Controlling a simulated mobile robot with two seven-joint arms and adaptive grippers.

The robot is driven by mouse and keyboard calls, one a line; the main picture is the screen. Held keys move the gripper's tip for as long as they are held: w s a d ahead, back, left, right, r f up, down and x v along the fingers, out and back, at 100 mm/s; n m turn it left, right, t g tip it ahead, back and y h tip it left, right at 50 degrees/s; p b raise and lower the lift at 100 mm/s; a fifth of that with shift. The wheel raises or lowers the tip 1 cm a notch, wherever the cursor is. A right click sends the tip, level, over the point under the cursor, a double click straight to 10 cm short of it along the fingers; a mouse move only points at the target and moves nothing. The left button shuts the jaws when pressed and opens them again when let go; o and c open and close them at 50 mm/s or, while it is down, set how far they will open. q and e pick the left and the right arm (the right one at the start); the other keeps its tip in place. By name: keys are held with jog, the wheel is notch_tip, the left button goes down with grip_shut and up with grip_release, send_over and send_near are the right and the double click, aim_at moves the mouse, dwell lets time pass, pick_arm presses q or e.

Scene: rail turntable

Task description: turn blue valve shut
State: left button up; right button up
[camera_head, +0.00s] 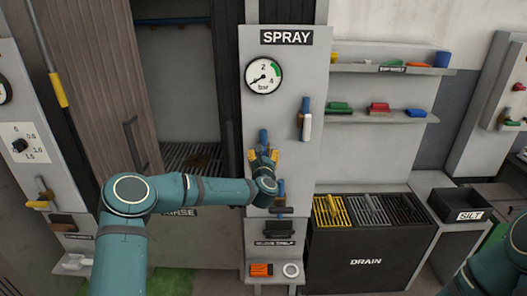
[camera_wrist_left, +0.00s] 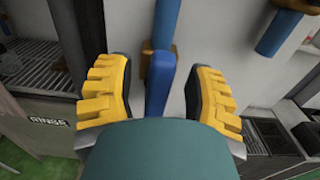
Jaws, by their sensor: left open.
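The blue valve's lever (camera_wrist_left: 159,84) shows in the left wrist view below a brass-coloured valve body (camera_wrist_left: 146,66) on a blue pipe (camera_wrist_left: 167,22). The lever runs roughly in line with the pipe. My left gripper (camera_wrist_left: 164,96) is open, with one yellow-padded finger on each side of the lever and gaps to both. In the head view my left gripper (camera_head: 263,156) is at the SPRAY panel (camera_head: 285,185), just below the blue pipe's upper stub (camera_head: 263,136); the lever is mostly hidden there. My right gripper is out of view.
A round gauge (camera_head: 264,76) sits above; its needle points lower left. A white-handled valve (camera_head: 304,127) is to the right, and another blue pipe (camera_head: 281,188) is below. Shelves (camera_head: 375,117) and the DRAIN bin (camera_head: 366,262) stand to the right.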

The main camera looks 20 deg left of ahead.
pick_arm(q)
jog(key=shift+x, duration=1.35)
grip_shut()
